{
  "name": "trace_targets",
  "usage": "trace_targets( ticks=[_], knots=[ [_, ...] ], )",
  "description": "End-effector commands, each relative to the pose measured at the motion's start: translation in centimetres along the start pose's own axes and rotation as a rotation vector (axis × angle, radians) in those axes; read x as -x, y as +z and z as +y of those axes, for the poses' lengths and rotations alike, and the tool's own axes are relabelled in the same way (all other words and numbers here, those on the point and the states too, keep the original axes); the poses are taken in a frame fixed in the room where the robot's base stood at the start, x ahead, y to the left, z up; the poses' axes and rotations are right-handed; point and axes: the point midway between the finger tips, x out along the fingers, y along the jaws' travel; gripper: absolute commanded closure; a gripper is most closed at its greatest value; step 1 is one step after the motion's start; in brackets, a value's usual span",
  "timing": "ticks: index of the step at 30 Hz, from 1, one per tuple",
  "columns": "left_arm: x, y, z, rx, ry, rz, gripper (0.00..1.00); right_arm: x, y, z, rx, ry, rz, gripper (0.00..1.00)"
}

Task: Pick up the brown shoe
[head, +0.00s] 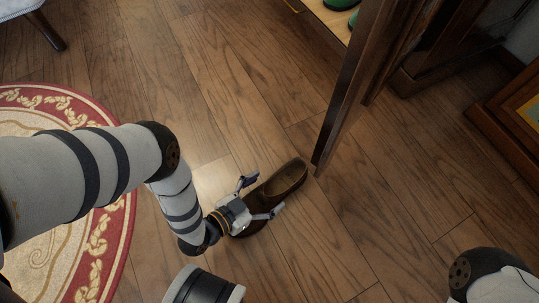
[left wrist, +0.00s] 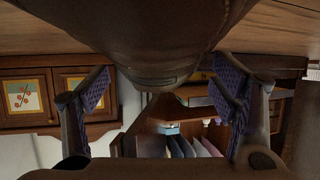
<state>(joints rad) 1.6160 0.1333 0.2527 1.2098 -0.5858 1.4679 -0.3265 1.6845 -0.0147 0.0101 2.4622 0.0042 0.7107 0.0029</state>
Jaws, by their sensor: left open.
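The brown shoe (head: 288,179) lies on the wooden floor near the middle of the head view, its opening toward the upper right. My left gripper (head: 263,196) is open over the shoe's lower-left part, with one finger on each side of it. The gripper hides some of that end. In the left wrist view the shoe (left wrist: 165,35) fills the top centre, between the two spread, purple-padded fingers (left wrist: 165,95). I cannot tell whether either finger touches it. Only part of my right arm shows at the lower right of the head view; its gripper is out of view.
An open wooden door (head: 347,85) stands just above and right of the shoe. Green shoes (head: 340,4) sit on a shelf behind it. A round red and cream rug (head: 112,240) lies at left under my left arm. The floor right of the shoe is clear.

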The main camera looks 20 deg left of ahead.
Motion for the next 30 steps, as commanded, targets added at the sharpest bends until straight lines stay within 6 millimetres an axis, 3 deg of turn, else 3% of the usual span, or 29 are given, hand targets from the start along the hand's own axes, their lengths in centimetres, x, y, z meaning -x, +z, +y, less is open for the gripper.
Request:
trace_targets(
  ticks=[4, 13, 23, 27, 30],
  knots=[
    [0.1, 0.0, 0.0, 0.001, 0.000, -0.001, 0.23, 0.0, 0.1, 0.0, 0.000, 0.000, -0.001, 0.60],
    [0.1, 0.0, 0.1, 0.001, 0.001, -0.001, 0.89, 0.0, 0.1, 0.0, 0.000, 0.000, -0.001, 0.60],
    [0.4, -0.7, 0.1, 0.003, 0.003, -0.001, 0.90, 0.2, 0.4, 0.0, -0.001, 0.000, -0.002, 0.60],
    [1.5, -3.7, 0.1, 0.001, 0.002, 0.002, 0.90, 0.8, 1.5, 0.2, -0.005, 0.001, 0.000, 0.60],
    [2.6, -6.5, -2.6, -0.005, -0.002, 0.008, 0.90, 1.7, 2.7, 0.3, -0.009, 0.002, 0.009, 0.60]
  ],
)
